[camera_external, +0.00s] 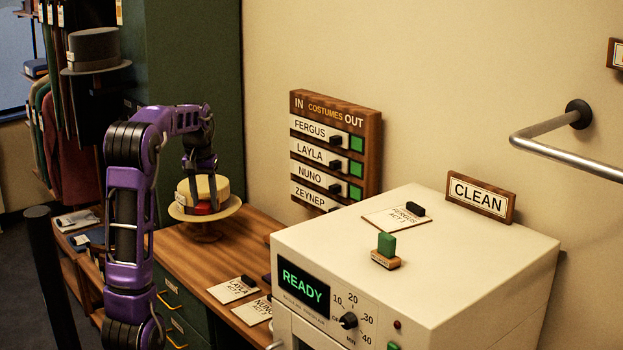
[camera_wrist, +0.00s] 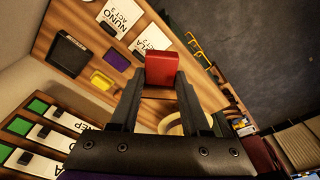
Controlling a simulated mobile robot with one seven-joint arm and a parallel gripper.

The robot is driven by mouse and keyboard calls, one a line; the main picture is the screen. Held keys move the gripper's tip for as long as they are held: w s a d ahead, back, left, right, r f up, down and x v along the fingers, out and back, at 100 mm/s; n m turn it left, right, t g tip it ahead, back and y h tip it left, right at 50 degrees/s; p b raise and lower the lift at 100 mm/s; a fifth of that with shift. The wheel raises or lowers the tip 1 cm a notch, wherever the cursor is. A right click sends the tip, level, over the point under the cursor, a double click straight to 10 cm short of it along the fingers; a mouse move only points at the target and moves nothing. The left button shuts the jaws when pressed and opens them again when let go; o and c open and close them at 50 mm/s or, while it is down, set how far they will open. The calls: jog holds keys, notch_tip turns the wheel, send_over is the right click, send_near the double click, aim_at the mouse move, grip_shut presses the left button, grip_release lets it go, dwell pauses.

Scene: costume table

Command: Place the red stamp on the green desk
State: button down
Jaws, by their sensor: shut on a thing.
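My gripper (camera_wrist: 160,85) is shut on the red stamp (camera_wrist: 162,68), a red block between the fingertips in the wrist view. In the external view my gripper (camera_external: 203,190) points down by a cream hat, and a red patch shows low at its fingers. Whether the stamp touches the desk or the hat, I cannot tell.
The cream hat (camera_external: 223,188) sits on a round stand (camera_external: 205,229) on the desk. Cards (camera_external: 232,289) lie near the white machine (camera_external: 420,270). A black box (camera_wrist: 70,55) and a yellow block (camera_wrist: 102,80) are on the desk. A green-handled stamp (camera_external: 386,245) stands on the machine.

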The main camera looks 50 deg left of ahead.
jog(key=w+d+f+n+g+h+b, duration=0.1)
jog(key=w+d+f+n+g+h, duration=0.15)
jog(key=w+f+n, duration=0.4)
jog(key=n+t+y+b, duration=0.2)
jog(key=n+t+b, duration=0.2)
jog(key=n+t, duration=1.55)
send_over(229, 274)
notch_tip(229, 274, down, 12)
jog(key=n+g, duration=0.2)
notch_tip(229, 274, down, 10)
jog(key=shift+a+b, duration=0.1)
jog(key=shift+b, duration=0.4)
jog(key=shift+f, duration=0.25)
jog(key=shift+c, duration=1.9)
grip_release()
jog(key=shift+r, duration=0.1)
jog(key=shift+r, duration=0.1)
